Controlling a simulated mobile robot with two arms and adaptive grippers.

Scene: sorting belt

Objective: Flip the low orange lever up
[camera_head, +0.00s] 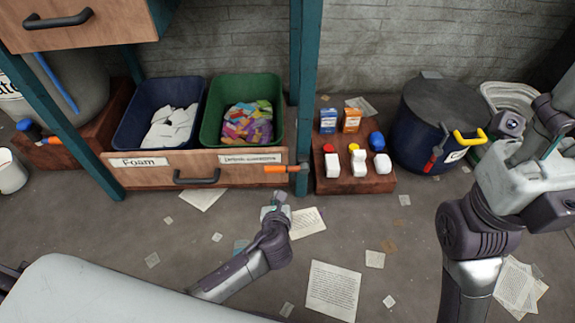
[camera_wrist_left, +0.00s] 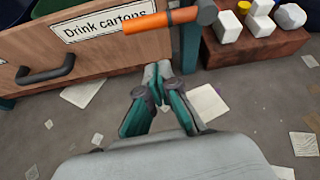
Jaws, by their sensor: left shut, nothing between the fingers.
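The orange lever (camera_head: 282,169) is on the teal post at the right end of the wooden drawer. It lies about level, its orange grip pointing left from a grey pivot. It also shows large at the top of the left wrist view (camera_wrist_left: 160,20). My left gripper (camera_head: 279,200) is just below the lever in the head view, near the floor. In the left wrist view its fingertips (camera_wrist_left: 157,72) are together with nothing between them, below and apart from the lever. My right gripper (camera_head: 553,128) is at the right edge, partly cut off; its finger state is unclear.
The drawer (camera_head: 225,178) holds a blue bin (camera_head: 128,125) and a green bin (camera_head: 209,120). A wooden crate (camera_head: 345,187) with small bottles and boxes stands right of the post. Another orange handle (camera_head: 48,142) is far left. Papers lie on the otherwise open floor.

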